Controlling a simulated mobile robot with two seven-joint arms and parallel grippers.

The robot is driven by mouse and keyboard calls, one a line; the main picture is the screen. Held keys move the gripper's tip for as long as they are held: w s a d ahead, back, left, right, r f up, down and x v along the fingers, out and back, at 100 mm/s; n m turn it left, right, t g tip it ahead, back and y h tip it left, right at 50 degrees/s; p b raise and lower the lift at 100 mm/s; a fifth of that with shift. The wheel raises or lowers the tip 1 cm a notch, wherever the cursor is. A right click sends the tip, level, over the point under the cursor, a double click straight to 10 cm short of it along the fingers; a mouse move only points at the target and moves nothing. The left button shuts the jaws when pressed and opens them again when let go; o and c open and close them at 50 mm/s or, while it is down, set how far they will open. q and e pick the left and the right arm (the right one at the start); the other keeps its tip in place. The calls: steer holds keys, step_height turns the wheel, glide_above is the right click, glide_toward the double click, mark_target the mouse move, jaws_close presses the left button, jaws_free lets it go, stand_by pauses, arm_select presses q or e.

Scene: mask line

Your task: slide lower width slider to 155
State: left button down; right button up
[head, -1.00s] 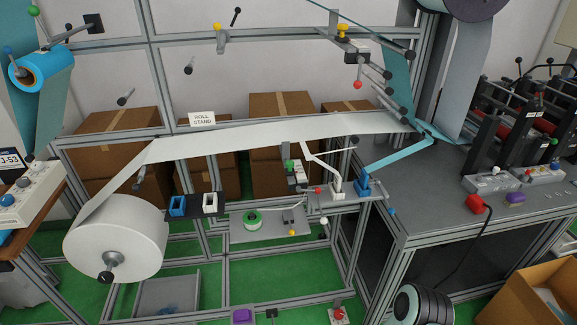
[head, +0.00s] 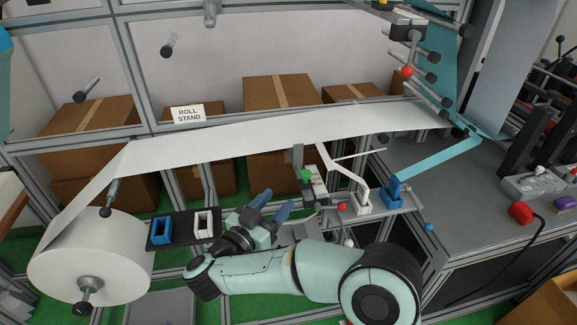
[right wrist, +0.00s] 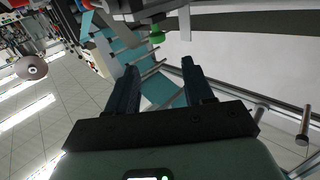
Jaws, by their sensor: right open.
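I cannot tell for sure which part is the lower width slider, and no scale number is readable. A small grey slide unit with a green knob (head: 306,175) hangs below the white web, left of a red ball knob (head: 341,206). My right gripper (head: 276,203) is open and empty, left of and a little below that unit, fingers pointing up and right. In the right wrist view, the open fingers (right wrist: 160,75) have nothing between them, and a green knob (right wrist: 157,36) shows beyond them. My right forearm hides part of the lower frame. My left gripper is not in view.
A white web (head: 280,131) runs above my gripper from the big white roll (head: 95,255). A black plate with blue (head: 162,230) and white (head: 204,223) holders sits left of it. White (head: 363,201) and blue (head: 391,194) brackets stand to the right.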

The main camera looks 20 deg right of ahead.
mark_target(305, 170)
steer(key=x, duration=0.8)
steer(key=p+x, duration=0.1)
steer(key=x, duration=0.4)
steer(key=shift+s+d, duration=0.2)
steer(key=shift+s, duration=0.05)
jaws_close()
steer(key=shift+w+r+p, duration=0.15)
steer(key=shift+w+p, duration=0.2)
steer(key=shift+p, duration=0.1)
steer(key=w+p, duration=0.1)
steer(key=w+d+p, duration=0.1)
steer(key=w, duration=0.1)
steer(key=shift+w, duration=0.3)
steer(key=shift+s, duration=0.1)
